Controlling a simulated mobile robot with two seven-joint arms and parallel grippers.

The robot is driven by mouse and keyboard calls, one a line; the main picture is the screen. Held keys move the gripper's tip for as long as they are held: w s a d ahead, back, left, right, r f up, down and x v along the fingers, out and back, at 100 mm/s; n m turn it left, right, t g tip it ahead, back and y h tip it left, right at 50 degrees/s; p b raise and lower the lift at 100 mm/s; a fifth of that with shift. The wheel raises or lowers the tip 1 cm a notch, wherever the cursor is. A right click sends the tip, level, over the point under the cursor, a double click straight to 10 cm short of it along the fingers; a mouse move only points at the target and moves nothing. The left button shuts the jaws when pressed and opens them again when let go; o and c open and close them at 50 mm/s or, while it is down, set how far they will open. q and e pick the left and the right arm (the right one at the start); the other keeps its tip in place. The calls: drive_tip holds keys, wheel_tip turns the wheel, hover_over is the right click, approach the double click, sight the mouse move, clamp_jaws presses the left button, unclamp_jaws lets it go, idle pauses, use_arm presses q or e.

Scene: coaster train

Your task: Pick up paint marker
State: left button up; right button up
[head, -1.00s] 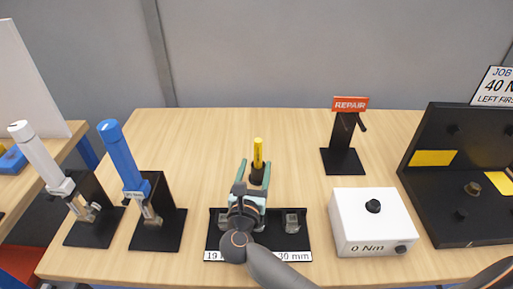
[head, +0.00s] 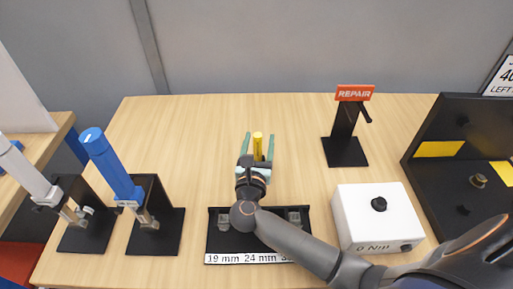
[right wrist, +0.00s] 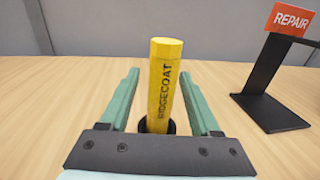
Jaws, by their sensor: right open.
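The paint marker is a yellow cylinder (head: 258,147) standing upright in a small black holder at the middle of the table. In the right wrist view the yellow marker (right wrist: 163,85) reads "RIDGECOAT", and its black holder (right wrist: 144,126) shows around its base. My right gripper (head: 257,147) is open, with its green fingers on either side of the marker. In the right wrist view the fingers (right wrist: 160,95) stand left and right of the marker with gaps on both sides. My left gripper is not in view.
A black socket tray (head: 221,243) lies below my right arm. A white torque box (head: 377,215) and a REPAIR stand (head: 347,150) are to the right. Blue (head: 112,168) and white (head: 25,174) wrenches rest in stands at left. The table behind the marker is clear.

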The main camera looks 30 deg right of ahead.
drive_tip(key=shift+c, duration=0.2)
clamp_jaws()
drive_tip(key=shift+r, duration=0.1)
idle(0.4)
wheel_tip(320, 180, up, 10)
drive_tip(key=shift+p, duration=0.3)
drive_tip(key=c, duration=0.6)
unclamp_jaws()
drive_tip(key=shift+c, duration=0.2)
clamp_jaws()
